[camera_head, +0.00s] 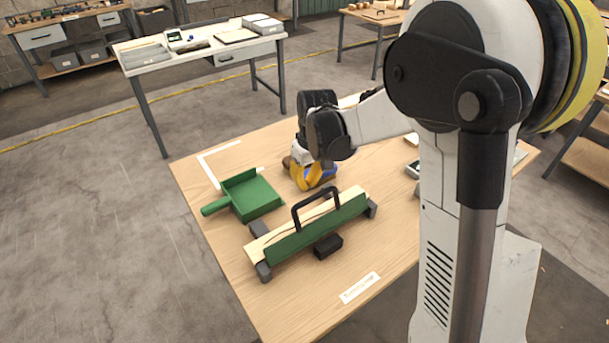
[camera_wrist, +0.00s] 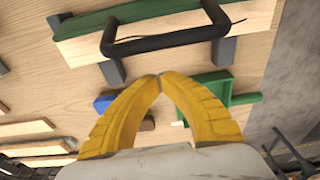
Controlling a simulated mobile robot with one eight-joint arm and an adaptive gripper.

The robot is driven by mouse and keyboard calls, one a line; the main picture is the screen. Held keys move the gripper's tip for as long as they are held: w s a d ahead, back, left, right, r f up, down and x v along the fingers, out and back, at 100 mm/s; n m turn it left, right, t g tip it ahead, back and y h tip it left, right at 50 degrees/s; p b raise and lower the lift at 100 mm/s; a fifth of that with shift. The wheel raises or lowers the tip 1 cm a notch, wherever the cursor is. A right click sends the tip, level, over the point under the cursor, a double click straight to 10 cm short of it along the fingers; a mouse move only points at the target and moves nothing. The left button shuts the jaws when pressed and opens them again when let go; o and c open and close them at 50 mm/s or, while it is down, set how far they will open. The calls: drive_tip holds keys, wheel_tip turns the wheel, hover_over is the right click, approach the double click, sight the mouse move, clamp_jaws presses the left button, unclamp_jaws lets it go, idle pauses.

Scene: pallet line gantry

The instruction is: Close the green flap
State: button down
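The green flap (camera_head: 320,229) is a long green panel along the front of a pale wooden bar, which sits on dark grey feet on the table. A black arched handle (camera_head: 316,204) rises from it. In the wrist view the handle (camera_wrist: 165,44) crosses the wooden bar, and a strip of green (camera_wrist: 130,14) shows beyond. I cannot tell the flap's exact angle. My gripper (camera_head: 314,186) is over the table behind the bar, apart from the handle. Its yellow fingers (camera_wrist: 160,76) meet at the tips with nothing seen between them.
A green dustpan (camera_head: 250,196) lies on the table left of my gripper. A blue item (camera_wrist: 103,103) and a brown item (camera_wrist: 148,124) lie below the fingers. A small black block (camera_head: 328,246) stands before the flap. The front left tabletop is clear.

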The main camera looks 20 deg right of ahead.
drive_tip(key=shift+s+d+r, duration=0.2)
drive_tip(key=shift+s, duration=0.45)
drive_tip(key=shift+s+d+r, duration=0.15)
drive_tip(key=shift+s+d, duration=0.05)
drive_tip(key=shift+s, duration=0.4)
drive_tip(key=shift+s, duration=0.1)
drive_tip(key=shift+s+d+r+t, duration=0.1)
drive_tip(key=shift+s+r+t, duration=0.15)
drive_tip(key=shift+s+t, duration=0.1)
drive_tip(key=shift+s, duration=0.1)
